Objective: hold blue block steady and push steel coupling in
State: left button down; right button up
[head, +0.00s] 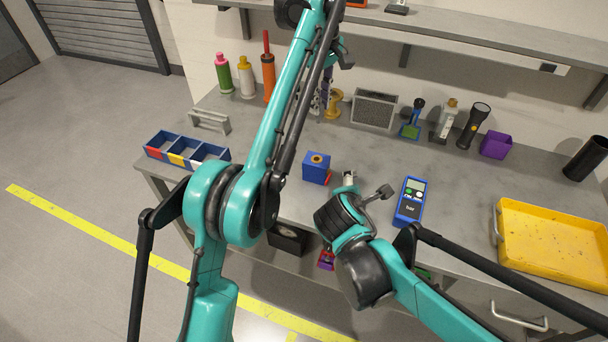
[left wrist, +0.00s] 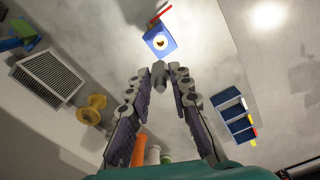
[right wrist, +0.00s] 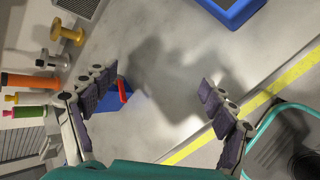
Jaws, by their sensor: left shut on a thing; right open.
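The blue block (head: 316,167) stands on the bench, with a brass ring on its top and a red handle at its side. It also shows in the left wrist view (left wrist: 160,40). My left gripper (head: 322,98) is behind the block, partly hidden by my arm. In the left wrist view it is shut on the small grey steel coupling (left wrist: 160,74), apart from the block. My right gripper (right wrist: 163,90) is open and empty. The block (right wrist: 118,103) shows near its left finger, partly hidden by it; I cannot tell whether they touch.
A blue meter (head: 410,201) lies right of the block. A divided blue bin (head: 186,151) is at the left, a yellow tray (head: 550,240) at the right. Bottles, a gold spool (head: 333,104) and a grille (head: 374,109) line the back. Bench around the block is mostly clear.

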jog(key=w+a+n+t, duration=0.2)
jog(key=w+a+n, duration=0.1)
jog(key=a+n, duration=0.3)
jog(key=n+t, duration=0.2)
jog(key=n, duration=0.5)
send_near(315, 162)
jog(key=shift+h, duration=0.4)
jog(key=x, duration=1.1)
jog(key=shift+w+a+f, duration=0.15)
jog(key=shift+w, duration=0.05)
jog(key=c, duration=1.6)
pick_arm(q)
jog(key=shift+m, duration=0.6)
jog(key=shift+f, duration=3.2)
pick_arm(e)
jog(key=shift+c, duration=0.2)
